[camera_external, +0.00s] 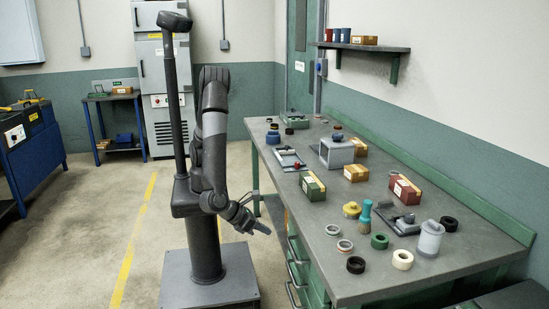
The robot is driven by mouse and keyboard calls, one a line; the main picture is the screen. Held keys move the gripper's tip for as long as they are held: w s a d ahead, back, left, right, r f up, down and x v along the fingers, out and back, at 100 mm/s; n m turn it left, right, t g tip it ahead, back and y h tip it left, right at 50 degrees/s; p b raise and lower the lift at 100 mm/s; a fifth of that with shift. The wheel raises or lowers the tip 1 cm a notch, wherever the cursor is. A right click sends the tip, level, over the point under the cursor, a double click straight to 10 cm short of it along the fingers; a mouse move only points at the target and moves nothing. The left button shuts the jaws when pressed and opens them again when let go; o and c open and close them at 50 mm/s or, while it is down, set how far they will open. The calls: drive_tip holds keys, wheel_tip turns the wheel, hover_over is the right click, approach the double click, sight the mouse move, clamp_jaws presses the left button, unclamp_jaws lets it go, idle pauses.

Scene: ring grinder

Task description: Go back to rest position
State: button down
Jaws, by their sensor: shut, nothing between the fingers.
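My gripper (262,228) is at the end of my folded arm, low and just left of the workbench (270,165), near its front edge. Its fingers are together and hold nothing. It points down and to the right, apart from the bench and its objects. My arm bends down from its raised elbow, beside my column.
The bench holds several rings, including a green ring (379,241) and a white ring (402,260), a grey cylinder (430,240), a brush (366,212) and boxes. Drawer handles (293,250) stick out near my gripper. The floor left of my base is clear.

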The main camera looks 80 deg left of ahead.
drive_tip(key=w+a+r+n+g+y, duration=0.1)
drive_tip(key=w+a+r+n, duration=0.4)
drive_tip(key=a, duration=0.3)
drive_tip(key=w+a+r+n+g+y, duration=0.1)
drive_tip(key=w+a+r+n+g, duration=0.1)
drive_tip(key=w+a+r+n, duration=0.45)
drive_tip(key=w+a+r+n+g+y, duration=0.1)
drive_tip(key=w+a+r+n, duration=0.25)
drive_tip(key=a, duration=0.65)
drive_tip(key=s+a+r+n+h, duration=0.1)
drive_tip(key=s+a+r+n, duration=0.1)
drive_tip(key=a+n, duration=0.4)
drive_tip(key=s+a+r+n+h, duration=0.1)
drive_tip(key=s+a+r+n, duration=0.2)
drive_tip(key=a+n, duration=0.3)
drive_tip(key=s+a+r+n+h, duration=0.2)
drive_tip(key=a+n, duration=0.4)
drive_tip(key=a, duration=0.4)
drive_tip(key=shift+s+a+r, duration=0.3)
drive_tip(key=shift+s+r, duration=0.4)
drive_tip(key=shift+s, duration=0.15)
